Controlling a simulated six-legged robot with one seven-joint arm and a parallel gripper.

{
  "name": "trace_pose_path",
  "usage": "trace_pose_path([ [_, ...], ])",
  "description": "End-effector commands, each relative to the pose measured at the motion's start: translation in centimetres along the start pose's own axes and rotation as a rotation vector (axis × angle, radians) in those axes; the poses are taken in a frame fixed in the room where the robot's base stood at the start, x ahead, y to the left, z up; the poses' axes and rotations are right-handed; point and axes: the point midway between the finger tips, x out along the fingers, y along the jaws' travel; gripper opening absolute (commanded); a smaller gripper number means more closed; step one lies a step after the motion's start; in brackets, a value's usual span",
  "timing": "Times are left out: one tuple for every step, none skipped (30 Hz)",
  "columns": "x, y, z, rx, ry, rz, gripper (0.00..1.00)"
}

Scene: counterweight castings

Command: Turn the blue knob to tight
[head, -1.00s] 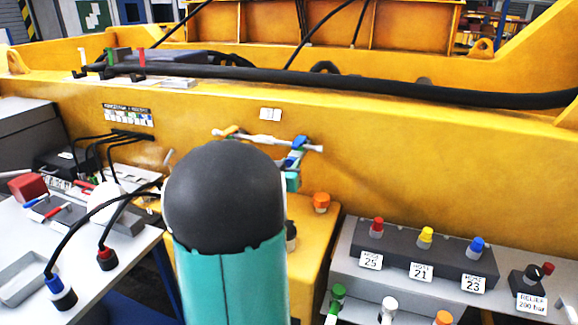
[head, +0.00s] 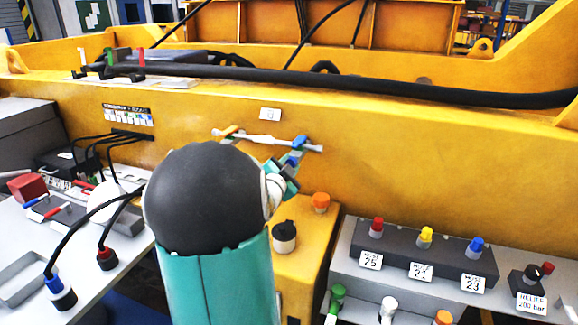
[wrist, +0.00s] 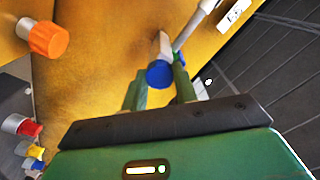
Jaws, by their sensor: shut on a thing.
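The blue knob (head: 298,143) sits at the right end of a pale bar (head: 262,140) on the yellow wall. In the wrist view the blue knob (wrist: 160,74) is between my two green fingertips. My gripper (head: 292,158) is shut on it, and it also shows in the wrist view (wrist: 158,85). The knob's underside and the finger contact are partly hidden. I cannot read any tight mark.
An orange cap (head: 320,203) and a black-and-white cap (head: 285,236) stand on the yellow block below. A grey panel with red, yellow and blue knobs (head: 476,246) is at right. A bench with cables (head: 125,213) is at left.

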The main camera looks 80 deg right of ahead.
Motion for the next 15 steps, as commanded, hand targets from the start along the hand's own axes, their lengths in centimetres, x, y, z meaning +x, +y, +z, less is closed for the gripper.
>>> trace_pose_path([
  [-0.07, -0.02, 0.10, 0.044, -0.002, 0.000, 0.06],
  [-0.07, -0.02, 0.11, 0.072, -0.002, 0.000, 0.06],
  [-0.07, -0.01, 0.10, 0.111, -0.002, 0.000, 0.06],
  [-0.07, 0.00, 0.09, 0.139, -0.001, 0.000, 0.06],
  [-0.06, 0.01, 0.08, 0.167, -0.001, 0.000, 0.06],
  [-0.06, 0.02, 0.08, 0.206, -0.001, 0.000, 0.06],
  [-0.06, 0.03, 0.08, 0.234, -0.001, 0.000, 0.06],
  [-0.06, 0.03, 0.08, 0.263, -0.001, 0.000, 0.06],
  [-0.06, 0.03, 0.08, 0.301, -0.001, 0.000, 0.06],
  [-0.06, 0.03, 0.08, 0.329, -0.001, 0.000, 0.06],
  [-0.06, 0.03, 0.09, 0.358, -0.001, 0.000, 0.06],
  [-0.07, 0.04, 0.09, 0.396, -0.001, 0.000, 0.06],
  [-0.07, 0.04, 0.09, 0.424, -0.001, 0.000, 0.06],
  [-0.07, 0.04, 0.09, 0.453, -0.001, 0.000, 0.06],
  [-0.07, 0.05, 0.09, 0.490, -0.001, 0.000, 0.06],
])
